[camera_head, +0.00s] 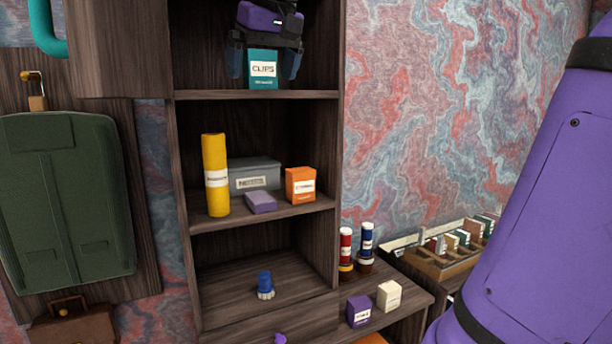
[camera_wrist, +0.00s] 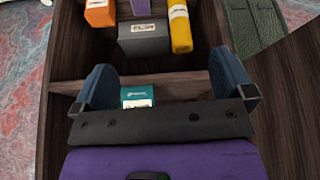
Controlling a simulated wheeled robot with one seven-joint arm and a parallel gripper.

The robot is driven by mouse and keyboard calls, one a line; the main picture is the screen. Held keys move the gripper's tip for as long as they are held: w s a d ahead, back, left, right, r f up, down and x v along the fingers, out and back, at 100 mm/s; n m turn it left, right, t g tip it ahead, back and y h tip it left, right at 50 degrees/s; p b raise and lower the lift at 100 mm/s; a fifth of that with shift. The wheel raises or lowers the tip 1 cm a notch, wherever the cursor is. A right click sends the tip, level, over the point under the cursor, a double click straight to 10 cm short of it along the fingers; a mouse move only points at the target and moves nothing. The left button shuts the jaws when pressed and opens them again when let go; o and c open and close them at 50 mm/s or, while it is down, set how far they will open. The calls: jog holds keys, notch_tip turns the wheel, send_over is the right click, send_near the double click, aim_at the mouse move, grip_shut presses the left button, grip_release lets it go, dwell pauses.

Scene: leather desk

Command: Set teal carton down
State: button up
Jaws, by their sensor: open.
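The teal carton (camera_head: 263,70), with a white label reading CLIPS, stands upright on the top shelf (camera_head: 215,95) near its front edge. My gripper (camera_head: 264,66) is open, its two dark blue fingers on either side of the carton. In the wrist view the carton (camera_wrist: 138,96) shows between the spread fingers of my gripper (camera_wrist: 165,88), partly hidden behind the dark gripper body. Gaps show between it and the fingers there.
The middle shelf below holds a yellow cylinder (camera_head: 215,175), a grey box (camera_head: 254,174), a purple box (camera_head: 261,202) and an orange box (camera_head: 300,185). A blue object (camera_head: 265,285) stands lower down. Cabinet walls flank the top shelf.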

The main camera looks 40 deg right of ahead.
jog(key=s+a+f, duration=0.2)
jog(key=s+f, duration=0.6)
jog(key=f, duration=0.4)
jog(key=s+a+f+n, duration=0.1)
jog(key=s+a+f, duration=0.1)
jog(key=s+f, duration=0.6)
notch_tip(320, 180, down, 4)
jog(key=shift+a+f+n+y, duration=0.1)
jog(key=shift+a+n+y, duration=0.2)
jog(key=shift+y, duration=0.1)
jog(key=shift+w, duration=0.1)
